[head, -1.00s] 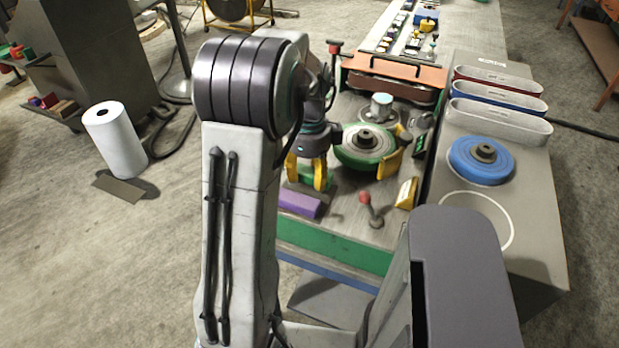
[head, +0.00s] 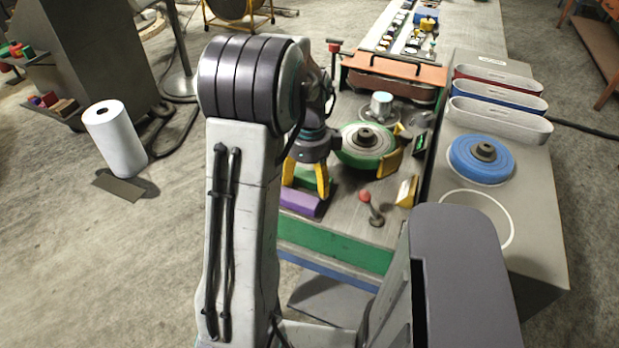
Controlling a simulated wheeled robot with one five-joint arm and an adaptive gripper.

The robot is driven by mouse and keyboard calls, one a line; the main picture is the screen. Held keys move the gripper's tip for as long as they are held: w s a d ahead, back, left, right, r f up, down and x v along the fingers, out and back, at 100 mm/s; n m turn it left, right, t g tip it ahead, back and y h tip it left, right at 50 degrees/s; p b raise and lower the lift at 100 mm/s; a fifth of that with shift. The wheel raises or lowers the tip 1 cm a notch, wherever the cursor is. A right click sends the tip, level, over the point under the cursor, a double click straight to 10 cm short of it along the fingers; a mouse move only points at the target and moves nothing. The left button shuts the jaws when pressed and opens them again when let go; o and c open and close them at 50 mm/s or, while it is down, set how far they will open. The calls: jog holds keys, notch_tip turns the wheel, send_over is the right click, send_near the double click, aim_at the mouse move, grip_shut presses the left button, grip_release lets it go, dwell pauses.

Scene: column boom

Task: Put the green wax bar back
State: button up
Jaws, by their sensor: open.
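The green wax bar (head: 308,178) shows between the yellow fingers of my gripper (head: 306,182), just behind the purple bar (head: 299,202) at the left front of the bench. My gripper points down with its fingers spread, one on each side of the green bar. The fingers partly hide the bar, and I cannot tell whether they touch it. The bar appears to rest low at the bench, next to the purple bar; its underside is hidden.
A green-rimmed wheel (head: 365,143) stands just right of my gripper, with a yellow guard. A red-knobbed lever (head: 371,205) and a yellow wedge-shaped block (head: 406,190) are at the front right. A blue wheel (head: 481,160) lies on the right-hand bench. A white roll (head: 116,140) stands on the floor.

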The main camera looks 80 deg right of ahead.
aim_at(306, 178)
notch_tip(306, 178, up, 12)
jog(key=shift+r+p, duration=0.15)
jog(key=shift+p, duration=0.25)
dwell(0.4)
jog(key=w+a+r+n+t+h, duration=0.1)
jog(key=w+a+n, duration=0.75)
jog(key=w, duration=0.25)
jog(key=w+a+r+n+h, duration=0.1)
jog(key=w+a+n, duration=0.7)
jog(key=w+n, duration=0.25)
jog(key=a+f+n+t+y, duration=0.1)
jog(key=a+n, duration=0.9)
jog(key=a, duration=0.1)
jog(key=a+f+n+t+y, duration=0.1)
jog(key=a+f+n+t, duration=0.1)
jog(key=a+n, duration=0.7)
jog(key=shift+s+a+f+n, duration=0.25)
jog(key=shift+s+a+n, duration=0.15)
jog(key=shift+a, duration=0.75)
